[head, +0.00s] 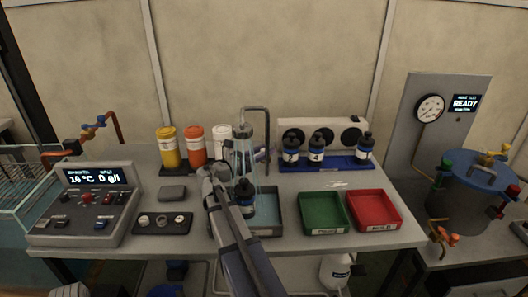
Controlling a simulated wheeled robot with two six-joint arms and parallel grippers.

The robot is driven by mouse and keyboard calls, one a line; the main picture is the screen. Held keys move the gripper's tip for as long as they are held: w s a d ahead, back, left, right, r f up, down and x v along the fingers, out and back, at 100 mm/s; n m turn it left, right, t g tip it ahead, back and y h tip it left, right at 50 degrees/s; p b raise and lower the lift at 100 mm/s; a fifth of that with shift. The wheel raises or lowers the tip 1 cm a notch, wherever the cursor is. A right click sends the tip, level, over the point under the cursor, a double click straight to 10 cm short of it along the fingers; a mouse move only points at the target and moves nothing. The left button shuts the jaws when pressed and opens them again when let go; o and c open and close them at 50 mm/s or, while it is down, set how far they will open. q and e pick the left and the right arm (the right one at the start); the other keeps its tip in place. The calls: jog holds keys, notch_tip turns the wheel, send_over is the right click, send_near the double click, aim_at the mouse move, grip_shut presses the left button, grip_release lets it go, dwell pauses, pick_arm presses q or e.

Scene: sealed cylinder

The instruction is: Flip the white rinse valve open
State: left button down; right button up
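My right gripper (211,179) is over the middle of the bench, its arm rising from the bottom edge. A grey gooseneck pipe (256,109) arches behind the vessel, above a grey-rimmed rinse tray (277,210). I cannot make out the white rinse valve clearly; the area beside the pipe is partly covered by the vessel. My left gripper is not in view.
A green bin (324,230) and a red bin (390,227) stand right of the tray. Dark bottles sit in a blue rack (337,164) behind. Yellow (168,148), orange (195,145) and white containers stand at back left. A control box (84,218) is at left.

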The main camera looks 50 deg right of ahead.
jog(key=o, duration=0.5)
jog(key=shift+c, duration=0.2)
